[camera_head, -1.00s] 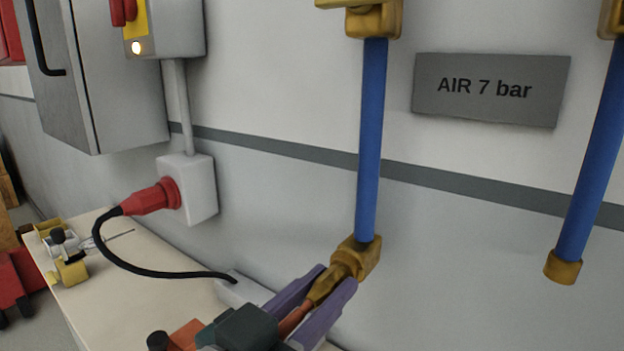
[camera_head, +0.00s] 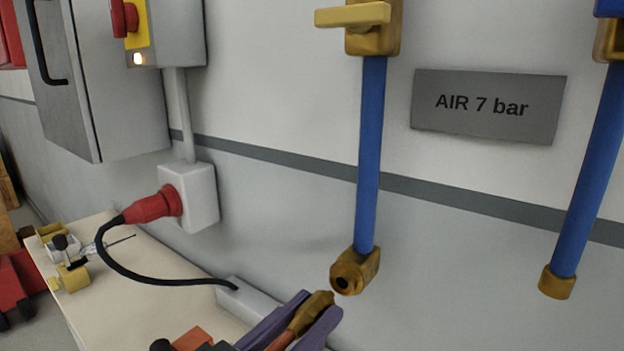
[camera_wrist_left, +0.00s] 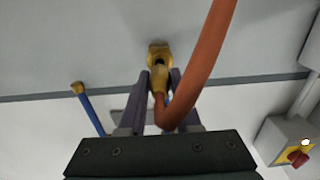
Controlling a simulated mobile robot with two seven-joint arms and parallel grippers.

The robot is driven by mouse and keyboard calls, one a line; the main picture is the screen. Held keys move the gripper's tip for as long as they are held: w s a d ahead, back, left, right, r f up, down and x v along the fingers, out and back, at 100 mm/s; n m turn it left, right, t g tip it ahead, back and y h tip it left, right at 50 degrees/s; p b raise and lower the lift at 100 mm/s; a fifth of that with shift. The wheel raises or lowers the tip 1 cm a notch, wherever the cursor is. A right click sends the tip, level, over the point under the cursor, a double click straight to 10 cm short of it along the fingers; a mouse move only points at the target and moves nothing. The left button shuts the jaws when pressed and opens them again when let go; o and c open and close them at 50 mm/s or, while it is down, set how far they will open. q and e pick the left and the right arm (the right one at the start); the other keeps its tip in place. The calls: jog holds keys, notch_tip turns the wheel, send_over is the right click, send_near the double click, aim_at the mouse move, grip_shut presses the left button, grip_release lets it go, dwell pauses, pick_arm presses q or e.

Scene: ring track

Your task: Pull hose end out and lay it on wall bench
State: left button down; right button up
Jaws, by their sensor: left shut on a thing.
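The hose end (camera_head: 311,312) is a brass fitting on an orange-brown hose (camera_head: 283,341). My left gripper (camera_head: 317,312) is shut on it, with a purple finger on each side. The fitting is apart from the brass outlet (camera_head: 354,270) at the foot of a blue pipe, whose dark opening shows. In the left wrist view the hose end (camera_wrist_left: 159,97) sits between the fingers and the hose (camera_wrist_left: 196,75) curves up and away. The wall bench (camera_head: 160,292) is a pale top along the wall at lower left. My right gripper is out of view.
A red plug (camera_head: 147,208) sits in a white wall socket, and its black cable loops over the bench to a white block (camera_head: 247,299). A small clamp-like item (camera_head: 66,256) stands at the far bench end. A second blue pipe (camera_head: 592,175) hangs at right.

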aim_at(291, 336)
pick_arm(q)
jog(key=shift+p+v, duration=0.7)
jog(key=shift+v, duration=0.85)
